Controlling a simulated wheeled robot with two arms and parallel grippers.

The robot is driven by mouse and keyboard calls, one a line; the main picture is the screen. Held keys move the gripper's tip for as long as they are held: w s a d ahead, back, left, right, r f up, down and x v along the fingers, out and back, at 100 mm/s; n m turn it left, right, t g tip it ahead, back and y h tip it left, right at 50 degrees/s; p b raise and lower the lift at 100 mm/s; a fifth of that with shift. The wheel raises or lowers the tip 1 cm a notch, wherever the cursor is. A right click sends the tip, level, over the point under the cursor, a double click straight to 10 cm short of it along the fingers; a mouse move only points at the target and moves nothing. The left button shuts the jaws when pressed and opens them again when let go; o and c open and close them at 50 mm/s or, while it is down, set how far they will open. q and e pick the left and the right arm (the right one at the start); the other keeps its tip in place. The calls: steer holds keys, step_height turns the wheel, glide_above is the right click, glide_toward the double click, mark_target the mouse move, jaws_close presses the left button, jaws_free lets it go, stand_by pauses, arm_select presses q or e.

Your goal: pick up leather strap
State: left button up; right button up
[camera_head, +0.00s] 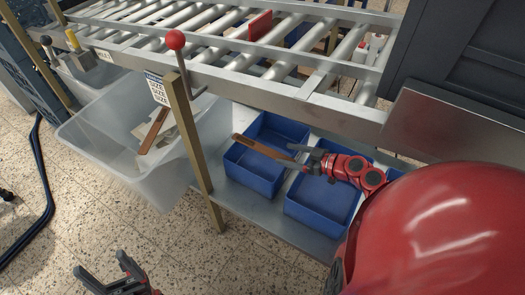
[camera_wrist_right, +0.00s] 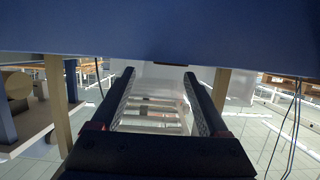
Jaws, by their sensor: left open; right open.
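A brown leather strap (camera_head: 262,149) lies slanted across the left blue bin (camera_head: 240,172) in the head view. Its right end reaches close to the fingers of my right gripper (camera_head: 300,158). I cannot tell whether they touch. The right gripper is open, over the blue bins. The right wrist view shows its two fingers (camera_wrist_right: 160,95) spread apart, with no strap visible between them. Another brown strap-like piece (camera_head: 153,130) leans in the clear bin (camera_head: 95,135) at the left. My left gripper (camera_head: 102,264) is open and empty over the floor at the bottom left.
A roller conveyor (camera_head: 240,72) with a metal frame runs above the bins. A second blue bin (camera_head: 318,200) sits beside the first.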

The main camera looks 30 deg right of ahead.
mark_target(265, 150)
steer(key=x, duration=0.2)
steer(key=shift+w+a+f, duration=0.1)
steer(key=shift+w+a, duration=0.1)
steer(key=shift+a, duration=0.05)
steer(key=x, duration=0.2)
steer(key=b+x, duration=0.1)
steer(key=x, duration=0.1)
steer(key=shift+s+a+b, duration=0.1)
steer(key=shift+a+b, duration=0.2)
steer(key=shift+a, duration=0.15)
steer(key=shift+w+a, duration=0.15)
steer(key=shift+w, duration=0.3)
jaws_close()
